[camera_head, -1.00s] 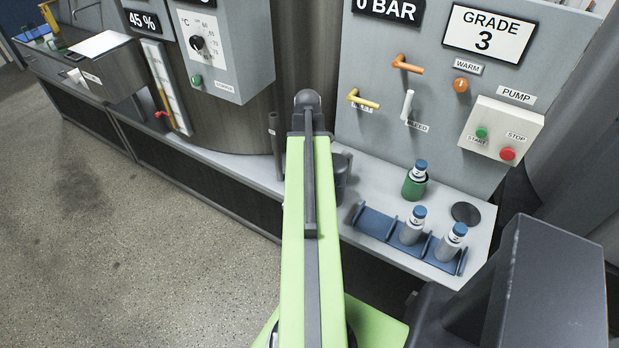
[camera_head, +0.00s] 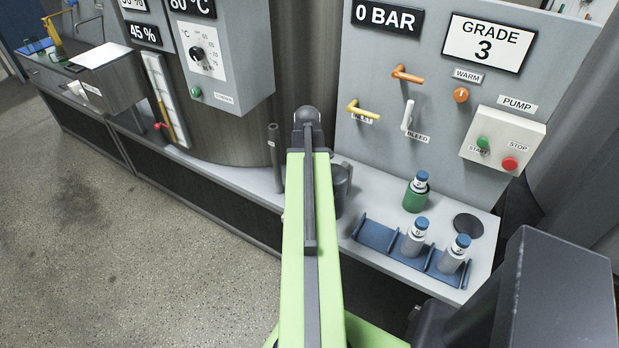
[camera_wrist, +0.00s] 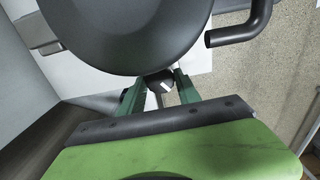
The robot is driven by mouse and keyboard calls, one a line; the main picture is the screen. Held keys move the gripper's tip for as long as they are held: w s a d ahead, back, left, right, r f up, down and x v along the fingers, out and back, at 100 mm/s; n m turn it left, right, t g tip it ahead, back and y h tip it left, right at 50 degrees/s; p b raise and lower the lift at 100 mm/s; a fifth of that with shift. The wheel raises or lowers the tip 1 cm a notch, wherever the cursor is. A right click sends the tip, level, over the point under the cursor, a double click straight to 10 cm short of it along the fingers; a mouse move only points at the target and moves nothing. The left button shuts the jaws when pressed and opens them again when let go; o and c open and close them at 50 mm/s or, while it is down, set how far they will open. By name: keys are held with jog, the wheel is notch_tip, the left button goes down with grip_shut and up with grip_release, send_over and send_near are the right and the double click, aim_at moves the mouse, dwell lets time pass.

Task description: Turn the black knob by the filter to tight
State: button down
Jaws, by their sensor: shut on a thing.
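In the wrist view the two green fingers of my gripper (camera_wrist: 160,88) are closed in on a small dark piece, the black knob (camera_wrist: 158,76), just below a large dark rounded body (camera_wrist: 130,30) that looks like the filter. The rounded body covers much of the knob, so its turn angle and any mark on it cannot be read. In the head view a dark canister, likely the same filter (camera_head: 342,188), stands on the bench, partly behind my green arm. My gripper is hidden there by the arm.
A dark bent handle (camera_wrist: 245,28) juts out close to the right of the rounded body. On the bench (camera_head: 481,262), a blue rack (camera_head: 376,236) holds grey bottles, with a green bottle (camera_head: 415,197) behind. Levers and a pump box (camera_head: 500,140) are on the panel. The floor at left is clear.

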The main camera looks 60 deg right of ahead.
jog(key=shift+m, duration=0.6)
jog(key=c, duration=0.9)
grip_release()
jog(key=shift+o, duration=0.2)
jog(key=shift+r, duration=0.1)
notch_tip(320, 180, up, 17)
jog(key=p, duration=1.7)
jog(key=shift+r, duration=0.15)
